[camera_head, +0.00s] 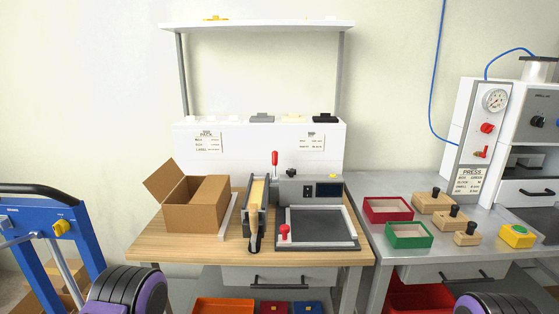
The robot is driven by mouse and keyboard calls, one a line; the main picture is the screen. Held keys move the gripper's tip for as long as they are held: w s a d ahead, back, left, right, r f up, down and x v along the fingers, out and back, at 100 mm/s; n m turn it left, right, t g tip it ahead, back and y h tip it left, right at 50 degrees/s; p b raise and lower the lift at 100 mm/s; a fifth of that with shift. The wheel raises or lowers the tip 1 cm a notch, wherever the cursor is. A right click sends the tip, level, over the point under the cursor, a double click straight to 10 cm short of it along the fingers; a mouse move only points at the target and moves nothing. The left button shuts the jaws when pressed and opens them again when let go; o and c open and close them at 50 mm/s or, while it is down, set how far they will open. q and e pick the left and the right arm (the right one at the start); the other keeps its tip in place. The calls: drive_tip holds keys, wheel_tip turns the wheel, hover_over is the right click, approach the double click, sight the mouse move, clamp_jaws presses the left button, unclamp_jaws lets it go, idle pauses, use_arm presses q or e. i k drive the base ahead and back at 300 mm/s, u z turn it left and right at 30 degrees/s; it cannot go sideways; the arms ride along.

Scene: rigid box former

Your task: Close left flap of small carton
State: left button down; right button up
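The small brown carton (197,212) stands on the left part of the wooden bench. Its left flap (164,181) is open, tilted up and out to the left. The right half of the top looks covered by a folded-down panel (212,189), and the left half is open to the dark inside. The carton's contents are hidden. Neither of my grippers is in view; only black-and-purple parts, apparently of my arms, show at the lower left and lower right edges.
Right of the carton are a white strip (228,216), a tape dispenser-like device (256,205) and a grey machine with a framed plate (318,226). A blue cart frame (80,238) stands left. Bare wood (160,243) lies in front of the carton.

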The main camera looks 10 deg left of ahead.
sight(163, 181)
drive_tip(key=z, duration=2.65)
drive_tip(key=k, duration=2.2)
drive_tip(key=u, duration=2.35)
